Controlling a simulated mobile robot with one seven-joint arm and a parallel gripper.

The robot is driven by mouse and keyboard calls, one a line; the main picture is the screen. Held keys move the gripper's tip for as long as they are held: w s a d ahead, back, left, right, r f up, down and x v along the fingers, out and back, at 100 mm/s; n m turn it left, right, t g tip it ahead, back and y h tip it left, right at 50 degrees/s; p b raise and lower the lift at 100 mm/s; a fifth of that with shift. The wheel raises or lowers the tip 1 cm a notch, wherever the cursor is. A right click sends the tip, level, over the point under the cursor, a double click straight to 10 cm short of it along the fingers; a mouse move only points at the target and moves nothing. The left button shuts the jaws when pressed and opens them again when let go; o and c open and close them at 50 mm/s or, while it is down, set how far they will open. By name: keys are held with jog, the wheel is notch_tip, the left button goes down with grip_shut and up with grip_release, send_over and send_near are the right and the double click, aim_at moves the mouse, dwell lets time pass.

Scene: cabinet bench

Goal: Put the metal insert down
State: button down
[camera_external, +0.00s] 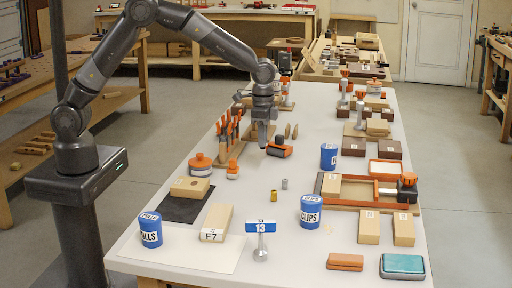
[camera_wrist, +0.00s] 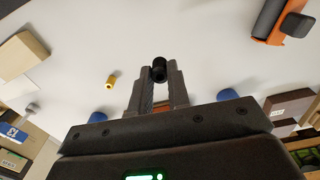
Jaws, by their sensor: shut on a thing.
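My gripper (camera_external: 262,146) hangs over the middle of the white bench, just left of an orange and black tool (camera_external: 280,148). In the wrist view my gripper (camera_wrist: 159,80) is shut on a small dark cylinder, which looks like the metal insert (camera_wrist: 159,70), held at the fingertips. I cannot make out the held insert in the external view. A small brass-coloured cylinder (camera_external: 273,196) stands free on the bench and also shows in the wrist view (camera_wrist: 111,80). A small silver cylinder (camera_external: 285,184) stands near it.
A rack of orange-handled tools (camera_external: 230,135) stands left of my gripper. Blue tubs (camera_external: 311,211) stand on the bench, one labelled CLIPS. A wooden tray (camera_external: 345,204) and boxes line the right side. A sign marked 13 (camera_external: 260,228) stands at the front. The bench centre is mostly clear.

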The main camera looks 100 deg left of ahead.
jog(key=s+d+r+m, duration=0.1)
jog(key=s+d+m, duration=0.1)
jog(key=d, duration=0.9)
jog(key=s+d+r+m, duration=0.1)
jog(key=s+d+r, duration=0.1)
jog(key=d, duration=0.9)
jog(key=s+d+m, duration=0.2)
jog(key=s+d, duration=0.3)
jog(key=d, duration=0.4)
jog(key=s+d+m, duration=0.1)
jog(key=s+d, duration=0.4)
jog(key=d, duration=0.3)
send_over(218, 218)
notch_tip(218, 218, down, 6)
jog(key=shift+s+a+f, duration=0.1)
jog(key=shift+s, duration=0.05)
jog(key=shift+f, duration=1.95)
jog(key=shift+f, duration=0.1)
jog(key=c, duration=1.4)
grip_release()
jog(key=shift+o, duration=0.2)
